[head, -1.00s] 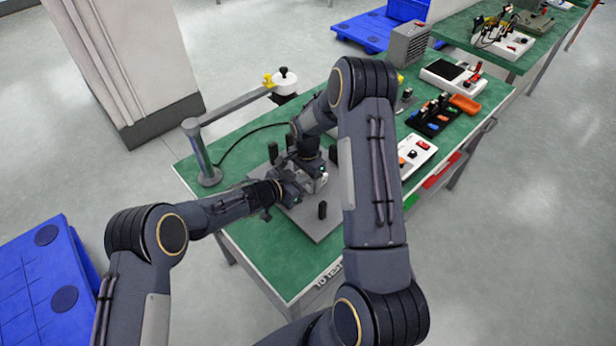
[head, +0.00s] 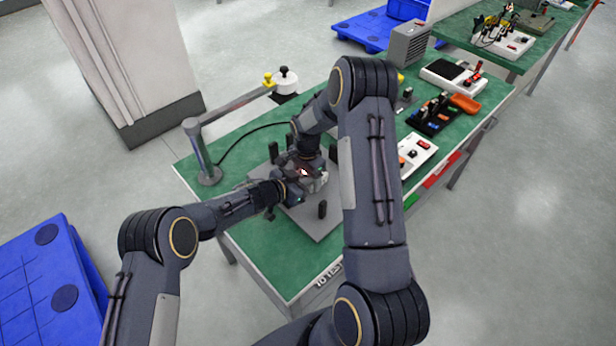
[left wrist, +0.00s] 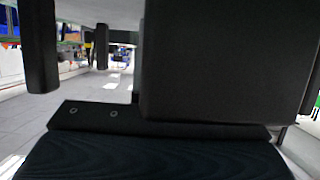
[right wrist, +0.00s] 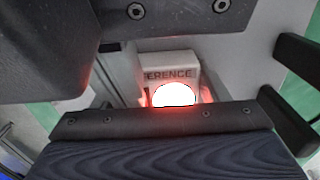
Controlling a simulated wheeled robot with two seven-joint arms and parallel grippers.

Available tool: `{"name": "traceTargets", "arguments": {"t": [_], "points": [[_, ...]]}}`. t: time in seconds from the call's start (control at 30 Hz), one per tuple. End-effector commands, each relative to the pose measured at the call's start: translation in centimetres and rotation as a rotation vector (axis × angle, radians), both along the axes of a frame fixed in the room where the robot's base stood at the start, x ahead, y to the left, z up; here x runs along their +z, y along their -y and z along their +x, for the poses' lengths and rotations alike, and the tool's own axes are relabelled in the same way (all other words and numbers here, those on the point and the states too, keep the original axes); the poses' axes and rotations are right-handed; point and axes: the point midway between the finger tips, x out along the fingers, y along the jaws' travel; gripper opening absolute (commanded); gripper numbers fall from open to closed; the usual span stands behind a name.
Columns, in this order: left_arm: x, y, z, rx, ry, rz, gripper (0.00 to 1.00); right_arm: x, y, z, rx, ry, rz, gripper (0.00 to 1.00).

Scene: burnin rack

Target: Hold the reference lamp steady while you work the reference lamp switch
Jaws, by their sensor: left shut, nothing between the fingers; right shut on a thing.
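The reference lamp (head: 318,184) is a pale box on the grey plate, largely covered by my grippers in the head view. In the right wrist view its housing (right wrist: 168,62) carries lettering ending in "ERENCE", and its dome (right wrist: 172,95) glows white with a red halo. My right gripper (head: 309,166) is shut on the lamp from above. My left gripper (head: 291,194) is shut and empty, close against the lamp's left side. I cannot tell whether it touches. The lamp switch is hidden. The left wrist view is mostly filled by a dark gripper part (left wrist: 225,70).
Black posts, including a front one (head: 322,209), stand on the grey plate (head: 312,229) around the lamp. A grey post with an arm (head: 203,160) stands at the left table edge. A white switch box (head: 415,152) and dark tray (head: 432,120) stand to the right.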

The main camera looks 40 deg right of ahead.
Motion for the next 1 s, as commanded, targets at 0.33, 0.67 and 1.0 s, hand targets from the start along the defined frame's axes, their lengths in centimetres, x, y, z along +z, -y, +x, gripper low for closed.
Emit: {"name": "traceTargets", "arguments": {"t": [0.33,0.67,1.0], "points": [[1.4,0.0,0.0,-0.001,0.001,-0.001,0.00,0.0,0.0,0.0,0.000,0.001,-0.001,0.41],[1.8,0.0,0.0,-0.001,0.001,-0.006,0.00,0.0,0.0,0.0,0.000,0.000,-0.001,0.41],[3.4,-3.8,-0.1,0.002,0.001,-0.008,0.00,-0.1,0.1,-0.1,0.000,-0.002,-0.002,0.41]]}}
